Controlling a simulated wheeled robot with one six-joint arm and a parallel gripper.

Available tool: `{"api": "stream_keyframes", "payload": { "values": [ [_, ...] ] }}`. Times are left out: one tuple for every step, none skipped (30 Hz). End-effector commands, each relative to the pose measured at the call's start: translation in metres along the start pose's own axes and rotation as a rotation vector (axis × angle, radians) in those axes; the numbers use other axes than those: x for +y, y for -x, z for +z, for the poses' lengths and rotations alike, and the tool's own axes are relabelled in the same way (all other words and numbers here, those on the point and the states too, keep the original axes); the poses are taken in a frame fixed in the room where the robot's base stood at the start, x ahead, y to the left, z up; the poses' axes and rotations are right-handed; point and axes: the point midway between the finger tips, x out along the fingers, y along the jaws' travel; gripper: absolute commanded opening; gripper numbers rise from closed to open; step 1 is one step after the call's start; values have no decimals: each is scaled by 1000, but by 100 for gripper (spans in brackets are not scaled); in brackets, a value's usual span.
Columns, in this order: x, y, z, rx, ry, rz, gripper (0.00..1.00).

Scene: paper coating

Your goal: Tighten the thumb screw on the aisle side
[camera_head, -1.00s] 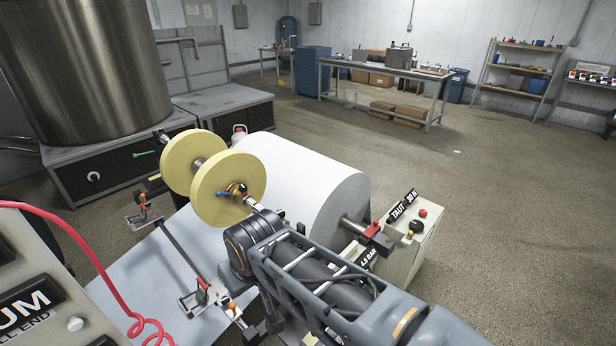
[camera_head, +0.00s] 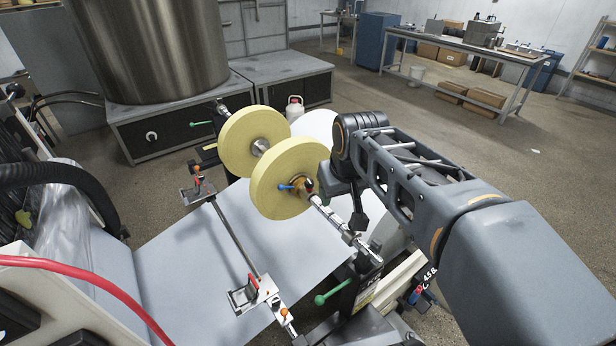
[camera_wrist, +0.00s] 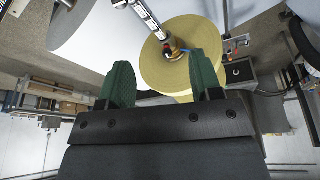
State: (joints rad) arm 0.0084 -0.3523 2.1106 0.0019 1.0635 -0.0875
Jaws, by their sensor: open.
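Two yellow reels sit on one shaft in the head view, the near reel (camera_head: 285,195) and the far reel (camera_head: 252,138). At the near reel's hub is a brass collar (camera_head: 303,188) with a small blue-handled screw (camera_head: 287,187) and a dark, red-tipped part beside it. The collar also shows in the wrist view (camera_wrist: 172,50), with its blue handle (camera_wrist: 184,51). I cannot tell for sure which part is the task's thumb screw. My gripper (camera_wrist: 162,75) is open and empty, its green fingertips apart below the collar in the wrist picture. In the head view its tips are unclear.
The shaft (camera_head: 335,222) runs toward a near stand with a green-knobbed lever (camera_head: 322,299). Orange-knobbed fittings (camera_head: 285,313) sit along the pale sheet (camera_head: 190,250). A red hose (camera_head: 90,270) crosses the lower left. The aisle floor (camera_head: 480,150) is open at right.

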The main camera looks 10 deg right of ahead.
Motion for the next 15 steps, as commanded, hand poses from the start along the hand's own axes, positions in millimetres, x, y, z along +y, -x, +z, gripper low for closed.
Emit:
{"api": "stream_keyframes", "payload": {
  "values": [
    [2,-2,-28,-28,26,-3,59],
    [2,-3,-44,-45,43,-6,59],
    [3,-5,-65,-66,68,-9,59],
    [3,-7,-80,-83,85,-12,59],
    [4,-10,-95,-99,103,-15,59],
    [5,-16,-114,-119,126,-19,59],
    [5,-21,-127,-134,142,-22,59],
    [6,-26,-139,-149,157,-26,59],
    [7,-34,-154,-168,177,-30,59],
    [8,-41,-164,-182,192,-34,59],
    [8,-47,-173,-195,205,-38,59],
    [9,-56,-184,-211,222,-42,59],
    [10,-63,-191,-224,234,-46,59],
    [11,-70,-198,-233,245,-49,59],
    [12,-78,-205,-247,259,-54,59]
  ]
}}
